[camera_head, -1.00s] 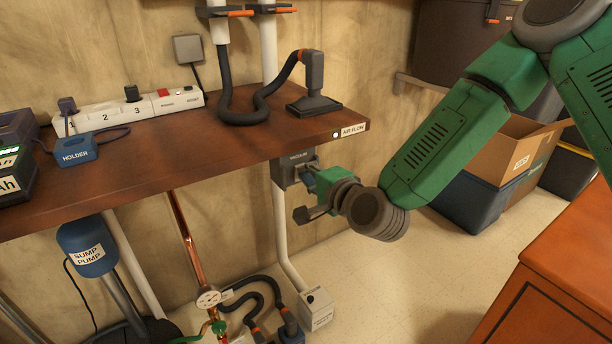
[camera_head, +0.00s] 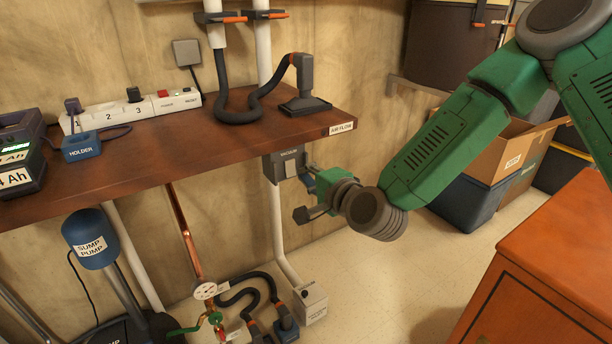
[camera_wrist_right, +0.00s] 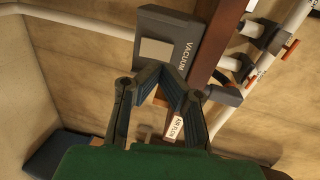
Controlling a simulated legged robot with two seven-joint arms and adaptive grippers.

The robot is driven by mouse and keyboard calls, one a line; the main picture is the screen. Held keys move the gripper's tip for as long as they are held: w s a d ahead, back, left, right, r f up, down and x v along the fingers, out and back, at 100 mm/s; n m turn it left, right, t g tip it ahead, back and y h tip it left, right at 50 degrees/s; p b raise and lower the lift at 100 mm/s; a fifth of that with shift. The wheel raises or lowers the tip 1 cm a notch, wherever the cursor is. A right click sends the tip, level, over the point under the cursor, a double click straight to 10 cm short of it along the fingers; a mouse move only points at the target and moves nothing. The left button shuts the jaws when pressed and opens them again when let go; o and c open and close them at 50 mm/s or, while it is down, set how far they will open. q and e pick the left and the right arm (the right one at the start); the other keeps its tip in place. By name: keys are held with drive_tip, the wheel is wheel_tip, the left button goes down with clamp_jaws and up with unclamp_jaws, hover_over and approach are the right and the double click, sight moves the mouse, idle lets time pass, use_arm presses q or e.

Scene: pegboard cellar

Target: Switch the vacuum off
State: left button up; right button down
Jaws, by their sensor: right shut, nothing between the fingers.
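The dark grey vacuum switch box (camera_head: 286,163), lettered VACUUM, hangs under the front edge of the wooden bench. In the right wrist view, the box (camera_wrist_right: 180,18) shows a pale rocker plate (camera_wrist_right: 157,52) beside its lettering. My right gripper (camera_head: 306,196) is just below and right of the box in the head view. In the wrist view, the gripper (camera_wrist_right: 164,76) is shut and empty, its tips close to the box; contact cannot be told. The AIR FLOW label (camera_head: 341,128) is on the bench edge, with no green light visible beside it. My left gripper is out of view.
The bench (camera_head: 140,160) carries a power strip (camera_head: 130,112), a blue holder (camera_head: 81,147) and a hose nozzle (camera_head: 305,88). A white pipe (camera_head: 277,225) runs down from the switch box. An orange-brown cabinet (camera_head: 550,265) stands at right; floor between is clear.

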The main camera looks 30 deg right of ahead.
drive_tip(key=s+r+p, duration=0.2)
drive_tip(key=s+r, duration=0.2)
drive_tip(key=s, duration=0.4)
drive_tip(key=shift+s+d, duration=0.15)
drive_tip(key=shift+d, duration=0.3)
drive_tip(key=s+a+f+n+g+y+p, duration=0.1)
drive_tip(key=s+a+f+n+g, duration=0.1)
drive_tip(key=s+f+n+g, duration=0.45)
drive_tip(key=s+a+f+n+g+p, duration=0.15)
drive_tip(key=s+f, duration=0.25)
drive_tip(key=f, duration=0.6)
drive_tip(key=s+d+f+n+g+h, duration=0.1)
drive_tip(key=s+d+f+n+g, duration=0.1)
drive_tip(key=s, duration=0.6)
drive_tip(key=s+d+f+n+g+h+p, duration=0.1)
drive_tip(key=s+d+f+n+g, duration=0.1)
drive_tip(key=s+f+n+g, duration=0.3)
drive_tip(key=s+f+n, duration=0.2)
drive_tip(key=s+f, duration=0.1)
drive_tip(key=s, duration=0.1)
drive_tip(key=shift+h, duration=0.3)
